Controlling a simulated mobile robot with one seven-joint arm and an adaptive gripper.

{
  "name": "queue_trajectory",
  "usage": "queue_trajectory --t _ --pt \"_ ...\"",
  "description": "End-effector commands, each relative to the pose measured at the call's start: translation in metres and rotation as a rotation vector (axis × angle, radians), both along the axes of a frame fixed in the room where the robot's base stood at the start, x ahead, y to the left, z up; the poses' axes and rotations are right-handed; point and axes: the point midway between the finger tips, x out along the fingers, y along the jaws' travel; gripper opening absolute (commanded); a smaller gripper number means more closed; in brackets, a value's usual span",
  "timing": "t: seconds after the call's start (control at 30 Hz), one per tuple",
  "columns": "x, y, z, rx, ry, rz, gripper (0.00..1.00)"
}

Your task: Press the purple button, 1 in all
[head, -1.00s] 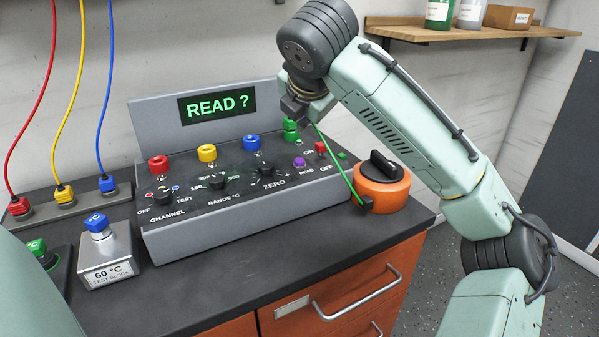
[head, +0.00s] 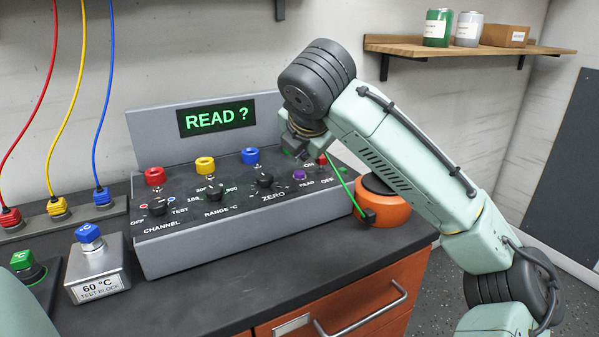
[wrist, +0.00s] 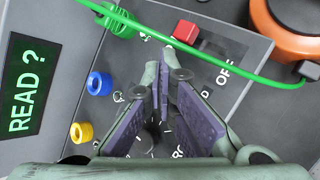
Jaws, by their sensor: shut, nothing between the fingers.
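The purple button (head: 299,174) is a small round cap at the right of the grey console's sloped face, above the label READ. My gripper (head: 303,157) is just above and behind it in the head view, pointing down at the panel; a gap to the button shows, but its depth is hard to judge. In the wrist view my gripper (wrist: 160,80) has its fingers together with nothing between them. The purple faces there are finger pads; the button itself is hidden. The console display (head: 217,116) reads "READ ?" in green.
A red switch (head: 322,159) and a green cable (wrist: 190,45) lie close to the gripper. The cable runs to an orange canister (head: 384,205) at the right. Range and zero knobs (head: 264,181) stand left of the button. A test block (head: 97,270) is at the left.

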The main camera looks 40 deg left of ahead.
Motion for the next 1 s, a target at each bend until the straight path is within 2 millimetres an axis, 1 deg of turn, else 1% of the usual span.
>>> queue_trajectory --t 0.73,1.0 --pt "0.0 0.0 0.0 0.0 0.0 0.0 0.0" --pt "-0.0003 0.0 -0.0074 -0.001 0.0 0.001 0.0"
